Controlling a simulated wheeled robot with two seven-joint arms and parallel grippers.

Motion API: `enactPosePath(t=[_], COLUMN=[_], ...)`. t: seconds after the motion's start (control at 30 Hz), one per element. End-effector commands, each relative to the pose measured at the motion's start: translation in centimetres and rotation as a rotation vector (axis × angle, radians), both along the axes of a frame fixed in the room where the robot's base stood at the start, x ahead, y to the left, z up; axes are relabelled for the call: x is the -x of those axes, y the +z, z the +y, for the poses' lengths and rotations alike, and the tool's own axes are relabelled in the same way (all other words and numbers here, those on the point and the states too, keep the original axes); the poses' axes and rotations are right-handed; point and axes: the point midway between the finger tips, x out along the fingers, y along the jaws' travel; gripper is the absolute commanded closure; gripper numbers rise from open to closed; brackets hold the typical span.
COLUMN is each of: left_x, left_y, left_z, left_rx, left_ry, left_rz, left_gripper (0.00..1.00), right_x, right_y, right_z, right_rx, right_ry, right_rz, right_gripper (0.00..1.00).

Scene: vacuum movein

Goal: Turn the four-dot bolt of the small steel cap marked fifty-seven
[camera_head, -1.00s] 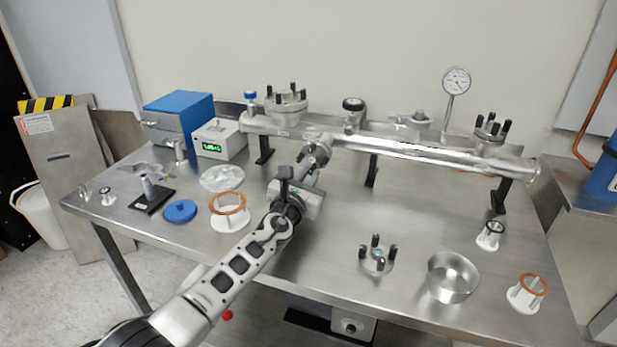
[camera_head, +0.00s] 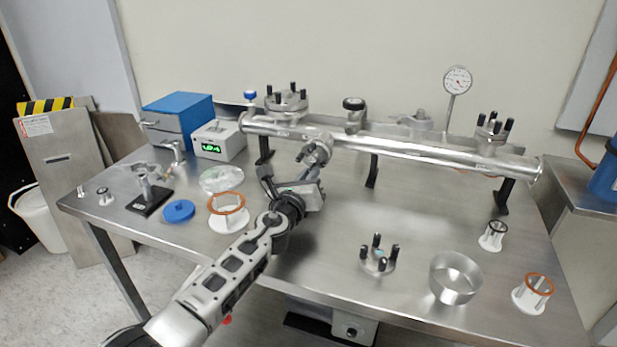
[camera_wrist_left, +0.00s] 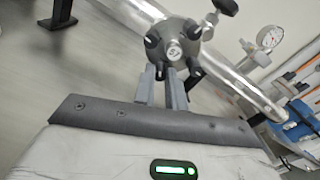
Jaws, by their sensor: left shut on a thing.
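The small steel cap (camera_wrist_left: 174,48) faces me in the left wrist view, with a marking like 57 on its centre and several dark bolt knobs around its rim. In the head view the cap (camera_head: 316,152) sits on the front branch of the horizontal steel pipe (camera_head: 400,151). My left gripper (camera_wrist_left: 163,72) is shut on a bolt at the cap's lower edge. The fingers hide most of that bolt, and its dots cannot be read. In the head view my left gripper (camera_head: 308,174) reaches the cap from below, its wrist tilted. My right gripper is out of view.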

Motion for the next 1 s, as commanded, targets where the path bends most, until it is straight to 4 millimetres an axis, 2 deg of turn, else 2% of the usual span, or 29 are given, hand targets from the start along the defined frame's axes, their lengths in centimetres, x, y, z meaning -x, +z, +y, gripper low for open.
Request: enactPosePath(t=[0.37, 0.4, 0.47, 0.5, 0.83, 1.0], left_x=[0.1, 0.1, 0.1, 0.0, 0.4, 2.5], left_y=[-0.2, -0.2, -0.2, -0.2, 0.0, 0.4], left_z=[0.0, 0.0, 0.0, 0.0, 0.1, 0.9], left_rx=[0.007, 0.006, 0.006, 0.006, 0.005, 0.005], left_ry=[0.001, 0.001, 0.001, 0.0, 0.001, -0.001], left_rz=[0.006, 0.006, 0.006, 0.005, 0.003, 0.007], left_gripper=[1.0, 0.84, 0.68, 0.65, 0.65, 0.65], right_x=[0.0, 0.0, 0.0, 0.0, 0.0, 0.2], right_y=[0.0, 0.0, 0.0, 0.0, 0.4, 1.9], right_z=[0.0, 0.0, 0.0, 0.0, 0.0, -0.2], right_rx=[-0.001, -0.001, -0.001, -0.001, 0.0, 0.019], right_ry=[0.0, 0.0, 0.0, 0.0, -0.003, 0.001], right_rz=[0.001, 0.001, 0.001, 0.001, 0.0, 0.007], right_gripper=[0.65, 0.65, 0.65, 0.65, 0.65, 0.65])
